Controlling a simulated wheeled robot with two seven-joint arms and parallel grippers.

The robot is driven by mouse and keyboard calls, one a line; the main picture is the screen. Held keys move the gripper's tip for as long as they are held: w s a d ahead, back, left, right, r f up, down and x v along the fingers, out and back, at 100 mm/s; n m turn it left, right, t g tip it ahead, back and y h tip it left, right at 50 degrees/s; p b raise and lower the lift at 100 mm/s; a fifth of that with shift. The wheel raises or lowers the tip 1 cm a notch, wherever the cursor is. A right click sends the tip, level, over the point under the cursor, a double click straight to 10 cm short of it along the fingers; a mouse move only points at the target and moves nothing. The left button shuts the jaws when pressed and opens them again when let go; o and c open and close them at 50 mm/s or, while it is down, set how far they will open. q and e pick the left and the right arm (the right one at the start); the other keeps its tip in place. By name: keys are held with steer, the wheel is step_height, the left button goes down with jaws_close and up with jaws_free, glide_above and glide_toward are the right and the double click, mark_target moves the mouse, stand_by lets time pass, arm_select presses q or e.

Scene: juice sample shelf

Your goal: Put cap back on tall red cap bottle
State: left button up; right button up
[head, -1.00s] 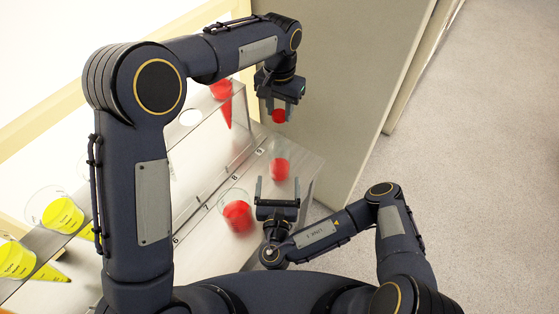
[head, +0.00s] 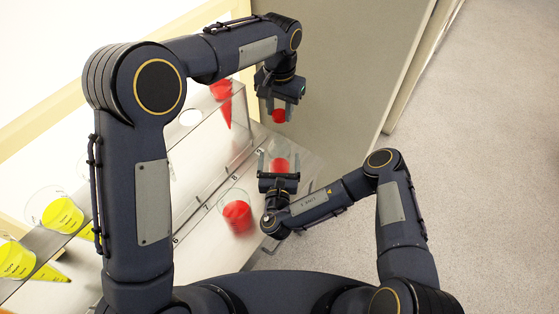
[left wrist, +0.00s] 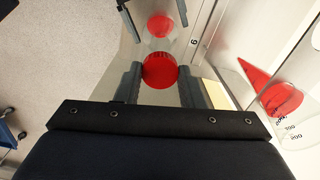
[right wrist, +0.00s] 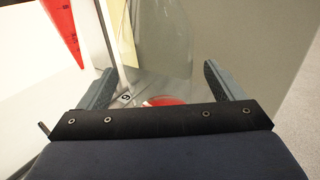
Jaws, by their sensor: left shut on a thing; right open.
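The tall clear bottle (head: 280,164) with red at its bottom stands at shelf mark 9. My left gripper (head: 279,117) is shut on the round red cap (head: 279,116), held above and beyond the bottle in the head view. In the left wrist view the cap (left wrist: 160,72) is between the fingertips, with the bottle's red part (left wrist: 159,26) past it. My right gripper (head: 279,154) is open, with one finger on each side of the bottle. In the right wrist view the clear bottle (right wrist: 163,38) rises between the fingers, with gaps on both sides.
A second clear vessel with red contents (head: 237,214) stands near mark 7. A red cone-shaped vessel (head: 227,108) is on the raised rack, with yellow ones (head: 62,215) at left. A grey panel (head: 350,70) stands behind the shelf; open floor lies right.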

steer(key=shift+w, duration=1.7)
steer(key=shift+c, duration=0.5)
steer(key=c, duration=1.4)
arm_select(q)
glide_above(279, 136)
steer(key=shift+w+f, duration=0.1)
steer(key=shift+f, duration=2.4)
steer(key=shift+f, duration=0.85)
steer(key=shift+f, duration=0.55)
